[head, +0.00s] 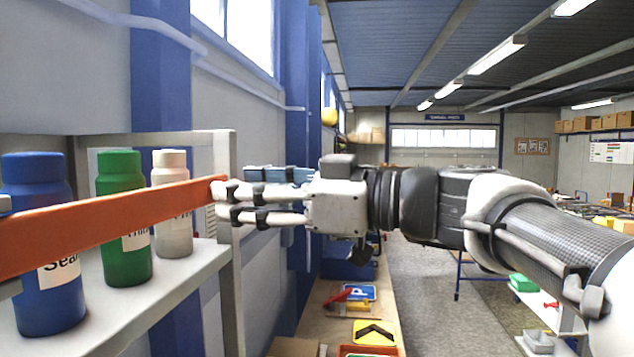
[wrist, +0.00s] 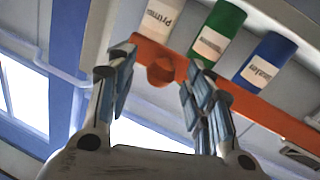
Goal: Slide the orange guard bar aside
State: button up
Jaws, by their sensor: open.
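The orange guard bar (head: 110,219) runs across the front of a shelf with bottles, its right end at the shelf's upright. In the wrist view the bar (wrist: 268,115) crosses below the bottles, and a round orange knob (wrist: 161,71) sticks out near its end. My gripper (head: 229,203) is at the right end of the bar, fingers pointing left. In the wrist view my gripper (wrist: 158,64) is open, with the knob between its fingertips. I cannot tell whether a finger touches the knob or the bar.
Behind the bar stand a blue bottle (head: 45,310), a green bottle (head: 125,262) and a white bottle (head: 173,235) on the grey shelf (head: 185,280). A bench with road signs (head: 374,332) lies below, right of the shelf. Grey floor is open beyond.

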jog(key=shift+a, duration=0.45)
jog(key=shift+d, duration=0.1)
jog(key=shift+c, duration=0.2)
grip_shut()
